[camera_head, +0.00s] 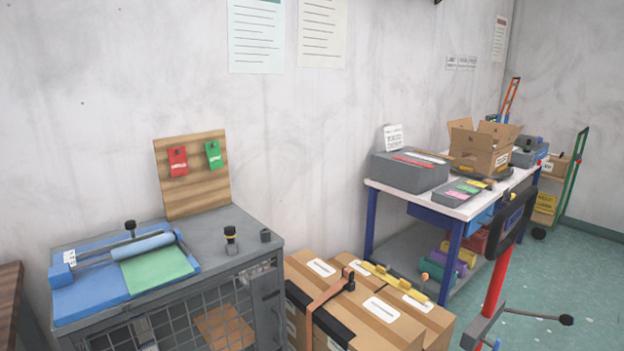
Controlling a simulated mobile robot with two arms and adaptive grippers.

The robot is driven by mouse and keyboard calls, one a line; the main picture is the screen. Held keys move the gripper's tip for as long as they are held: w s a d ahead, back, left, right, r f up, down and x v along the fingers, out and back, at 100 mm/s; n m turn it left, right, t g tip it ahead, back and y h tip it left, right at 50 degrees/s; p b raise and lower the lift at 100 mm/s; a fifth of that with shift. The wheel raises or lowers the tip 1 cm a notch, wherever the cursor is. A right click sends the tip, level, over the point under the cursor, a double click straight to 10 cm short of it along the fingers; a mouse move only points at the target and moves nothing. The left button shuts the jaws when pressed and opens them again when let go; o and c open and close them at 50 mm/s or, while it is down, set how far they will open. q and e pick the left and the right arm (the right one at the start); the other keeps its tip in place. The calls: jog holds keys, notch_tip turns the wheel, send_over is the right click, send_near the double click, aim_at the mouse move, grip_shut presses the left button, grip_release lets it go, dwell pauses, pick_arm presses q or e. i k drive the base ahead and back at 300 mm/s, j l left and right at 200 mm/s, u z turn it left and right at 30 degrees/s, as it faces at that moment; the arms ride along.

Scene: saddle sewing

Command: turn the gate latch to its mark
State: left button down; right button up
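I cannot clearly make out a gate latch or its mark. A grey cabinet (262,262) with a wire mesh front (165,325) stands at the lower left and may carry it. A small dark fitting (271,295) shows near its right front edge, too small to tell what it is. Neither of my grippers is in view.
A blue tray (90,297) with a roller (142,246) and green sheet (157,269) lies on the cabinet. Cardboard boxes (400,335) stand right of it. A red post (494,290) stands before the workbench (470,208).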

aim_at(270, 295)
jog(key=i+j+u, duration=0.1)
jog(key=u, duration=0.3)
jog(key=i+u, duration=0.5)
jog(key=u, duration=0.3)
